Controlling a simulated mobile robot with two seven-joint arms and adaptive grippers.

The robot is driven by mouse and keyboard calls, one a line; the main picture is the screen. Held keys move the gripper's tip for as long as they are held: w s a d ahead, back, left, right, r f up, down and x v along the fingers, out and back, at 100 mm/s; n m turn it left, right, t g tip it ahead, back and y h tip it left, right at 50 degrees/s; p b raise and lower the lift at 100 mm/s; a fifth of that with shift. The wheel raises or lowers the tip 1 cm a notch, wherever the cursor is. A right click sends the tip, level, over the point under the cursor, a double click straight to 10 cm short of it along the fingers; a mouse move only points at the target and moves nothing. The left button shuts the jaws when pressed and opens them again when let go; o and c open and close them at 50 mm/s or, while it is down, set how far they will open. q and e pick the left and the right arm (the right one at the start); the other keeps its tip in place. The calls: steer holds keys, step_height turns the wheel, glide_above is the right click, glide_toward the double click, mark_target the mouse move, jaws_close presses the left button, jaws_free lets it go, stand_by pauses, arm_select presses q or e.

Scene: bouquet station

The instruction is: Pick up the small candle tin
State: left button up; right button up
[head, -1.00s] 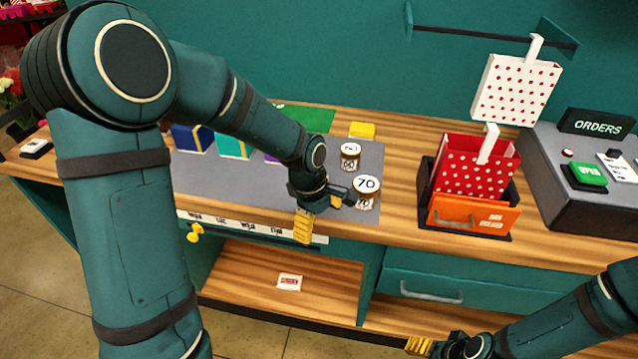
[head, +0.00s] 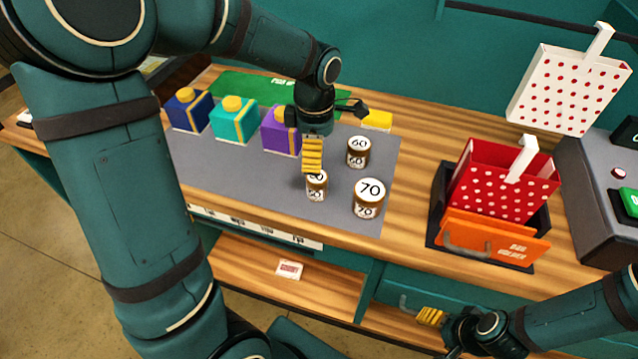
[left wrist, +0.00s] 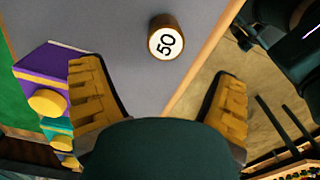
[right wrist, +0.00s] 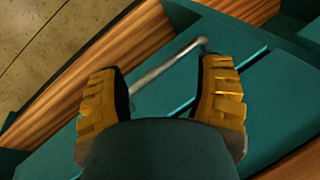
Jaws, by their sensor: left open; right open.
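Three white-and-brown candle tins stand on the grey mat (head: 230,178). The smallest, marked 50 (head: 317,189), is at the front left of the group; 60 (head: 358,152) is behind it and 70 (head: 369,198) to its right. My left gripper (head: 312,168) is open just above the 50 tin and hides part of its top in the head view. In the left wrist view the 50 tin (left wrist: 166,38) lies beyond the open, empty fingers, apart from them. My right gripper (head: 430,316) is open and empty by the drawer front.
Blue (head: 188,109), teal (head: 234,119) and purple (head: 281,131) boxes stand left of the tins. A yellow block (head: 377,119) lies behind them. A red dotted bag (head: 500,185) stands in a black tray at right. A drawer handle (right wrist: 165,65) shows beyond my right fingers.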

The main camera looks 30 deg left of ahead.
mark_target(316, 183)
arm_select(q)
step_height(316, 183, down, 4)
steer(key=shift+f, duration=0.1)
steer(key=shift+s+d+f+b, duration=0.15)
steer(key=shift+f+b, duration=0.3)
steer(key=shift+f, duration=0.95)
steer(key=shift+s+d+f+b, duration=0.15)
steer(key=shift+f+b, duration=0.25)
steer(key=shift+f, duration=1)
steer(key=shift+a, duration=0.1)
steer(key=c, duration=1.3)
